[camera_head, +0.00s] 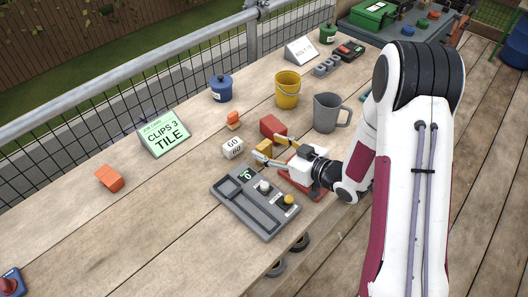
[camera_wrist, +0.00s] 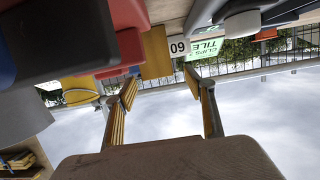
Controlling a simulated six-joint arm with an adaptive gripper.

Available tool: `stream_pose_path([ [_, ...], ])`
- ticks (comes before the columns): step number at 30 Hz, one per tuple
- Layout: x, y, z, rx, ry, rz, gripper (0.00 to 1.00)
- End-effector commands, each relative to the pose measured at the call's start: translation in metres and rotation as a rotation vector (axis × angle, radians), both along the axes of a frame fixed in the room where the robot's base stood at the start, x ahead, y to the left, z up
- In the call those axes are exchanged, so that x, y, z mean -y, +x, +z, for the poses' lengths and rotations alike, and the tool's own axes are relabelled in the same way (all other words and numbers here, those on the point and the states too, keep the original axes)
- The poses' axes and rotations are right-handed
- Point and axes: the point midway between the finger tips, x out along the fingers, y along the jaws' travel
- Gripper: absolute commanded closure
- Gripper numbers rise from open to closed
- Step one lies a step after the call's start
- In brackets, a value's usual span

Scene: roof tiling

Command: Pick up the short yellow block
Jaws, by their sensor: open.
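The short yellow block (camera_head: 263,145) stands on the wooden table, by the white 60 block. It also shows in the wrist view (camera_wrist: 156,54), where the picture is upside down. My gripper (camera_head: 268,147) is open, with its two yellowish fingers spread near the block. In the wrist view my gripper (camera_wrist: 161,77) has the block ahead of it, between the lines of the fingers and closer to the left one. No contact is clear, and the block is partly hidden by the fingers in the head view.
A red block (camera_head: 272,127) stands close behind, with the white 60 block (camera_head: 232,148) to the left. A grey tray (camera_head: 249,211) with white and yellow knobs lies in front. A yellow bucket (camera_head: 287,91) and grey mug (camera_head: 327,113) stand farther back. The table's left part is mostly clear.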

Motion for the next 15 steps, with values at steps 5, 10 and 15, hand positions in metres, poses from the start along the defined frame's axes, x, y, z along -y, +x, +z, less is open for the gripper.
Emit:
stream_pose_path([
  [5, -0.012, 0.015, -0.008, 0.001, 0.000, 0.002, 0.46],
  [10, -0.019, 0.022, -0.012, 0.000, 0.000, 0.001, 0.46],
  [15, -0.020, 0.024, -0.012, -0.001, 0.001, 0.000, 0.46],
])
